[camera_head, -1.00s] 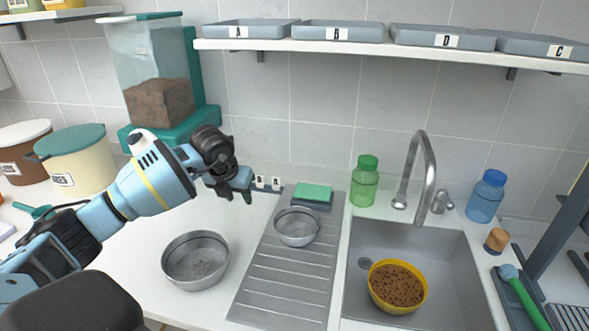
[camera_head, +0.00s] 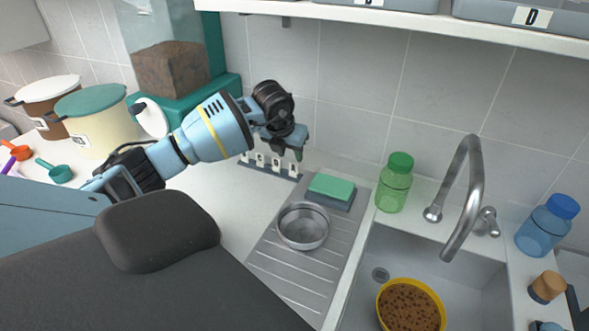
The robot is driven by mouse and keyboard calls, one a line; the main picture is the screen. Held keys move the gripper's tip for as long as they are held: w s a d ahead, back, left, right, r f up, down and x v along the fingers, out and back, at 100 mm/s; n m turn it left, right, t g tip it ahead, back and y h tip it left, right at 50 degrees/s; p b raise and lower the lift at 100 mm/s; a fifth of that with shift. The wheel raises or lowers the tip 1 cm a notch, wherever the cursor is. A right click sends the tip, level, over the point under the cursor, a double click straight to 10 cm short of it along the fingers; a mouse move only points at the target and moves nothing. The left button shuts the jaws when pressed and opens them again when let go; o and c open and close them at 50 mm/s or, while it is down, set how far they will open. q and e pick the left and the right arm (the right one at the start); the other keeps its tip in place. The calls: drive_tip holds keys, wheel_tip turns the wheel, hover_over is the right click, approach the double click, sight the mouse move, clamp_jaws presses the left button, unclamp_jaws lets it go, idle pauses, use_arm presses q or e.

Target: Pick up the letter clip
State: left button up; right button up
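Several small white clips with dark letters (camera_head: 262,160) stand in a row on a dark rack (camera_head: 270,173) on the counter by the back wall; the letters are too small to read surely. My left gripper (camera_head: 289,151) points down just above and behind the right end of the row. Its fingers look apart, with nothing seen between them. I cannot tell whether it touches a clip, and it may hide part of the row. My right gripper is not in view.
A green sponge (camera_head: 332,186) and a steel bowl (camera_head: 303,226) are on the drainboard right of the rack. Beyond are a green bottle (camera_head: 395,182), tap (camera_head: 468,200) and sink. A shelf (camera_head: 420,20) hangs above. Canisters and a food dispenser stand left.

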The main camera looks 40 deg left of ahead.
sight(294, 164)
use_arm(q)
drive_tip(key=shift+w+f, duration=0.3)
drive_tip(key=shift+f, duration=0.25)
drive_tip(key=shift+w+a+f, duration=0.1)
drive_tip(key=shift+w+f, duration=0.05)
drive_tip(key=shift+f, duration=0.3)
drive_tip(key=x, duration=0.4)
drive_tip(key=shift+f, duration=0.1)
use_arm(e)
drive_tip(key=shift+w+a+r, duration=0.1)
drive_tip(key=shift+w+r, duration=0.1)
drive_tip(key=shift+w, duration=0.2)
use_arm(q)
drive_tip(key=c, duration=0.7)
